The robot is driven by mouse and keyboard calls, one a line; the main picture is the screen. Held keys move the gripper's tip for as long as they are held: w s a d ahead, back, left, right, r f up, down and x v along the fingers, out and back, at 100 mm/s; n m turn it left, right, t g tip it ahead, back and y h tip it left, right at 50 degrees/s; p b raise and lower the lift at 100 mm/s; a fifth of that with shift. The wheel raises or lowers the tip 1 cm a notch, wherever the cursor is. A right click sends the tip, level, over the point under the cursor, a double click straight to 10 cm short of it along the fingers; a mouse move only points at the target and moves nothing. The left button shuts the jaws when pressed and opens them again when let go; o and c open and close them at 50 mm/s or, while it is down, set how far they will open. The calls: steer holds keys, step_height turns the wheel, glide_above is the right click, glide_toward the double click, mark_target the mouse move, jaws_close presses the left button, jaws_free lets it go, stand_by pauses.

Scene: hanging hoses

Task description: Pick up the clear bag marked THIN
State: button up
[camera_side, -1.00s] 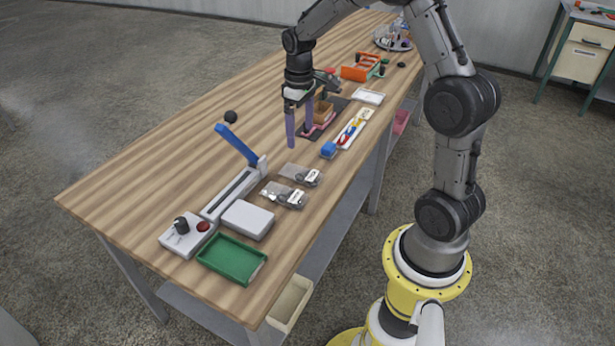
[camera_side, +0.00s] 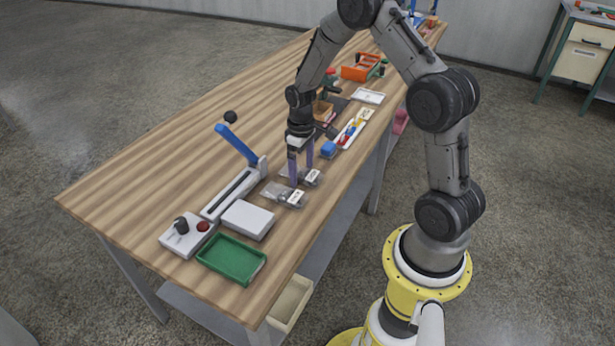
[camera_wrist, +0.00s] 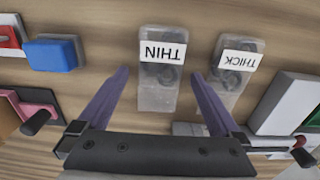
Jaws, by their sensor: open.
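The clear bag marked THIN (camera_wrist: 158,92) lies flat on the table with a white label and dark round parts inside. In the side view it is the farther of two bags (camera_side: 313,178), partly hidden by my fingers. My gripper (camera_side: 301,174) is open and points down, and its two purple fingers show in the wrist view (camera_wrist: 160,74). There the fingers lie on either side of the THIN bag, with nothing held between them. How high they are above the table I cannot tell. A similar bag marked THICK (camera_wrist: 238,62) lies beside it, to the right in the wrist view.
A blue block (camera_side: 328,149) lies just beyond the bags. A grey box (camera_side: 247,220), a green tray (camera_side: 231,259) and a sealer with a raised blue lever (camera_side: 237,145) are on the near side. Bare wood lies to the left of the sealer.

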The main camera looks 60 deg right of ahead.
steer(key=c, duration=1.4)
steer(key=shift+o, duration=0.2)
